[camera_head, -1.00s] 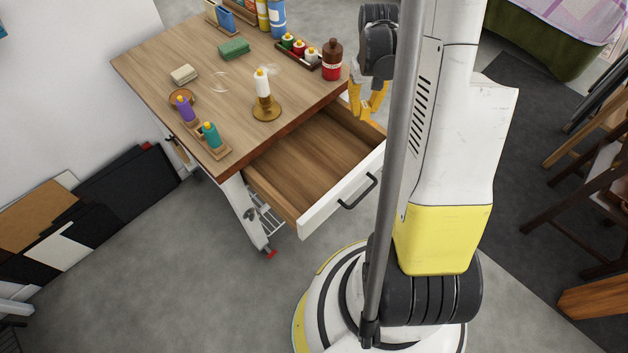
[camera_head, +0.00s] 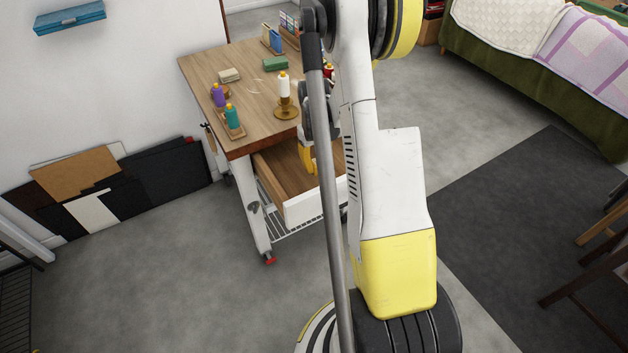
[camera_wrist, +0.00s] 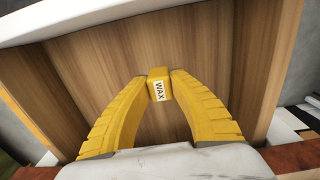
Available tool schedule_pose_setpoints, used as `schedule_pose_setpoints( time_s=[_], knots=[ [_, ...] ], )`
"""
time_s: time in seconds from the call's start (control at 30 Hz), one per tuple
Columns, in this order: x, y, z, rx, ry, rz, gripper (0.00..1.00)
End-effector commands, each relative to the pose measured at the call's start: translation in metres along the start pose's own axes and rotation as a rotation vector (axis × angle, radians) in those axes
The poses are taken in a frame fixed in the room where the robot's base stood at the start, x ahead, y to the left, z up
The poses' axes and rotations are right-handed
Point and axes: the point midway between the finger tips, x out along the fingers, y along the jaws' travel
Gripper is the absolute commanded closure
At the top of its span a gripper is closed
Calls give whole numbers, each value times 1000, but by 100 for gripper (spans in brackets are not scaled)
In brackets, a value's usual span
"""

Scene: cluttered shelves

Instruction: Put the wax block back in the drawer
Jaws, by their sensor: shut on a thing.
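The wax block (camera_wrist: 160,85) is a small yellow block with a white label reading "WAX". My gripper (camera_wrist: 160,84) is shut on it, one yellow finger on each side, in the wrist view. Behind the block in that view is the wooden bottom of the open drawer (camera_wrist: 105,60); the gap between block and bottom is hard to judge. In the head view the drawer (camera_head: 312,205) is pulled out under the tabletop. My gripper (camera_head: 307,160) reaches down at the drawer, partly hidden by my arm, and the block cannot be made out there.
The wooden table (camera_head: 245,130) carries a candle in a brass holder (camera_head: 285,105), a green sponge (camera_head: 275,63), a pale block (camera_head: 229,75), and purple (camera_head: 218,95) and teal (camera_head: 232,117) bottles. Boards (camera_head: 110,195) lean on the left wall. The drawer inside looks otherwise empty.

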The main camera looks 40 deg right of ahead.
Motion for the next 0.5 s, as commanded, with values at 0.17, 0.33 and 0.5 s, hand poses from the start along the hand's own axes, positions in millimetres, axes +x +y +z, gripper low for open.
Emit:
schedule_pose_setpoints(
  time_s=[0.17, 0.33, 0.5],
  knots=[
    [23, -1, 0, 0, 0, 0, 100],
    [43, -1, 0, 0, 0, 0, 100],
    [41, -1, 0, 0, 0, 0, 100]
  ],
)
